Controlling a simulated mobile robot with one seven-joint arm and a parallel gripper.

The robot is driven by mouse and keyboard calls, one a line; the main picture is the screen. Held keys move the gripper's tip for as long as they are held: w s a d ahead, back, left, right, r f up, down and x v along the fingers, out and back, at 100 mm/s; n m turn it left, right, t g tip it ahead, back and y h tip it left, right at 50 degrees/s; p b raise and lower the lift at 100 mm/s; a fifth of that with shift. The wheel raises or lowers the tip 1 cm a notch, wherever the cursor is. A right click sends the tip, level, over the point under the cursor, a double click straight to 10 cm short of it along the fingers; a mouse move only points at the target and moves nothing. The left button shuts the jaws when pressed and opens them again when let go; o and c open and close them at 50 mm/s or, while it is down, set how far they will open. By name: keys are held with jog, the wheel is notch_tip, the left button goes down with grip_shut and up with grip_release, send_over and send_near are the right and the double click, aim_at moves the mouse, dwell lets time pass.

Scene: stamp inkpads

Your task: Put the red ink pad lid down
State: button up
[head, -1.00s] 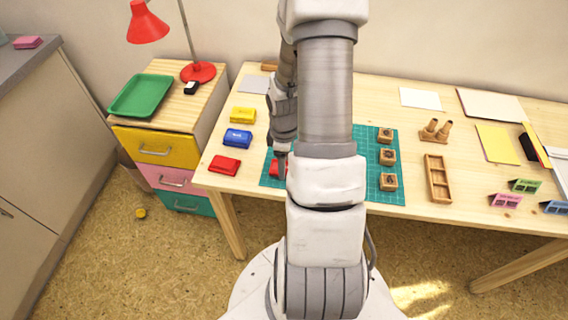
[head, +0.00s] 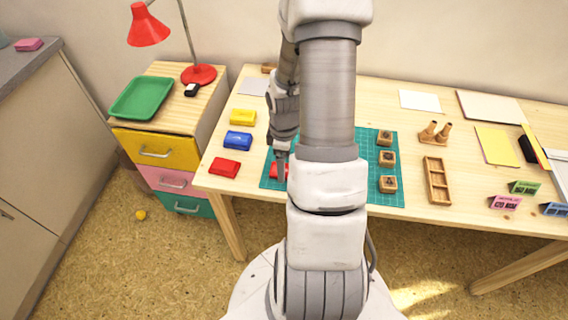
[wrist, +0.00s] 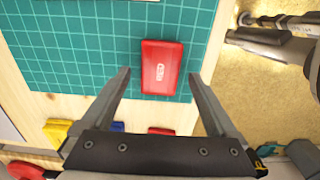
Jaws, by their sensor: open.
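A red lid (wrist: 161,67) with a small pale label lies flat on the green cutting mat (wrist: 75,45) near the mat's edge in the wrist view. In the head view the red lid (head: 275,171) shows only partly, behind my arm. My gripper (wrist: 159,74) is open, with one finger on each side of the lid and gaps between. It holds nothing. In the head view my gripper (head: 282,165) is over the mat's left part. A red ink pad (head: 224,167) sits on bare wood left of the mat.
Blue (head: 238,140) and yellow (head: 243,117) ink pads stand behind the red one in a row. Wooden stamps (head: 387,158) stand on the mat's right side. A wooden tray (head: 437,181) lies farther right. My arm hides the mat's middle.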

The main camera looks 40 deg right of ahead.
notch_tip(320, 180, up, 11)
jog(key=p, duration=0.2)
jog(key=shift+f, duration=0.1)
dwell(0.5)
